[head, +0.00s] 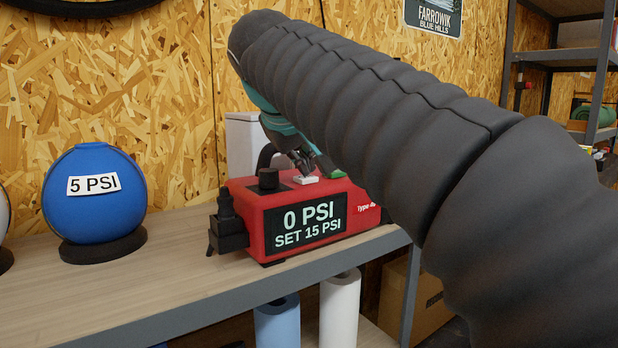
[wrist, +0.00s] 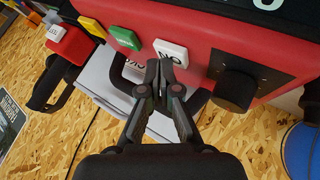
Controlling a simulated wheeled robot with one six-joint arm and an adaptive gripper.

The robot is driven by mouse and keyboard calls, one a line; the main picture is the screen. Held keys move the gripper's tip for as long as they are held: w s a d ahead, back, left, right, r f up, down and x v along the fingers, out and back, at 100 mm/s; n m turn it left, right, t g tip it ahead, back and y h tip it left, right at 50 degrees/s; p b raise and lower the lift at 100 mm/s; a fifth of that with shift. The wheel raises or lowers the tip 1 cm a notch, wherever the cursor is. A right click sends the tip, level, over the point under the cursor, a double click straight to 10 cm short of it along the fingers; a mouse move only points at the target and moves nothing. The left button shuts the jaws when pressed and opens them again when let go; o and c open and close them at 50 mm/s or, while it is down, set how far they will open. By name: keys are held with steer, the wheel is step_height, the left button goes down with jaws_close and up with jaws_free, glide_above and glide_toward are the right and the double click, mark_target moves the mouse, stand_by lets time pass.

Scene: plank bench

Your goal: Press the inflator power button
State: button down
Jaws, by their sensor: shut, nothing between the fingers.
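The red inflator (head: 250,200) stands on the bench, its display reading "0 PSI" and "SET 15 PSI". On its top is a white button (head: 306,180), which in the wrist view (wrist: 171,53) carries letters that look like "ON" upside down. A green button (wrist: 125,38) and a yellow button (wrist: 92,27) sit beside it in a row. My gripper (head: 305,164) is shut and empty, pointing down at the white button. In the wrist view its fingertips (wrist: 159,68) overlap the button's near edge. I cannot tell whether they touch it.
A black knob (head: 268,179) rises from the inflator's top, left of the white button. A blue ball (head: 90,215) labelled "5 PSI" sits on a dark stand to the left. Clear bench top (head: 170,260) lies between them. A white box (head: 241,145) stands behind the inflator.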

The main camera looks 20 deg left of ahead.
mark_target(304, 177)
steer(key=shift+f, duration=0.25)
stand_by(0.4)
steer(key=shift+r, duration=0.15)
steer(key=shift+r+p, duration=0.75)
steer(key=shift+p, duration=0.1)
step_height(304, 177, up, 3)
steer(key=p, duration=0.3)
steer(key=shift+r, duration=1)
